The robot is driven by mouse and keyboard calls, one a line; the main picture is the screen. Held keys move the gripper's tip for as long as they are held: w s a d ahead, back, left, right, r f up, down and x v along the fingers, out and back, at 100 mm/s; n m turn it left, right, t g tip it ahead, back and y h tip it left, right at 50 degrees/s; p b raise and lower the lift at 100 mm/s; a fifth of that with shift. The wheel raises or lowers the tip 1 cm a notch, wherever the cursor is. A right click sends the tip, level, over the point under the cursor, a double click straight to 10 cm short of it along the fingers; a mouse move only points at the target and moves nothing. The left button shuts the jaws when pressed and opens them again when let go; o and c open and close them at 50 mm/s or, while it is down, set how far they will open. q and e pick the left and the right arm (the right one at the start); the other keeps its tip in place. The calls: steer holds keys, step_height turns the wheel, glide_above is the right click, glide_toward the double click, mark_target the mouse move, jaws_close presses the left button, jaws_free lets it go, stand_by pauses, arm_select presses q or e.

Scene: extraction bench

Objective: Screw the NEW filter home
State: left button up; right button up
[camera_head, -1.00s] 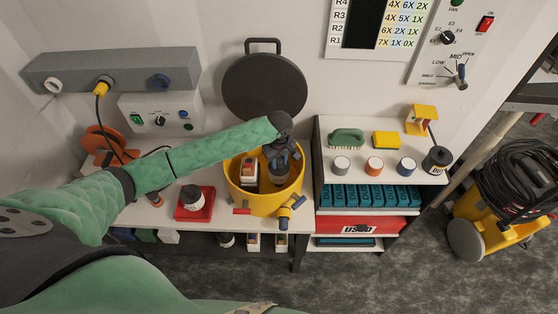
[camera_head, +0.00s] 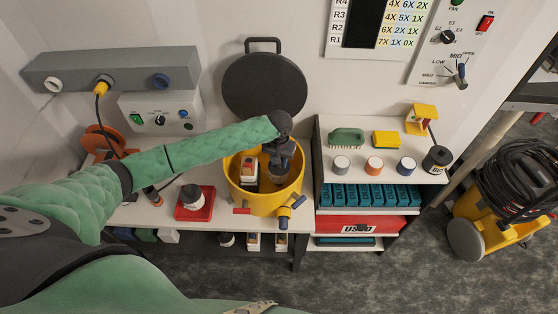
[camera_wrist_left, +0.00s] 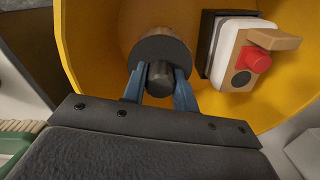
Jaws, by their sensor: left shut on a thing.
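The yellow drum (camera_head: 241,196) stands open on the bench, its wall also showing in the left wrist view (camera_wrist_left: 96,30). My left gripper (camera_head: 277,166) reaches down into it from above. In the left wrist view its blue fingers (camera_wrist_left: 160,88) are shut on the dark knob of a round filter (camera_wrist_left: 160,52) with a dark top and a tan side. The filter's lower end and its seat are hidden. Beside it in the drum is a white and black unit (camera_wrist_left: 232,62) with a red knob and a tan lever. My right gripper is not in view.
A round dark lid (camera_head: 264,88) leans on the wall behind the drum. A red tray (camera_head: 180,211) holding a white and black part sits left of it. The shelf (camera_head: 340,178) on the right carries a brush, a sponge and several small caps.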

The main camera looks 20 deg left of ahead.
arm_select(q)
steer(key=o, duration=1.2)
steer(key=shift+c, duration=0.2)
steer(key=shift+r, duration=0.1)
steer(key=shift+r+b, duration=0.2)
steer(key=shift+b, duration=0.15)
step_height(320, 180, up, 6)
steer(key=b, duration=0.2)
steer(key=shift+b, duration=0.4)
steer(key=shift+r, duration=0.65)
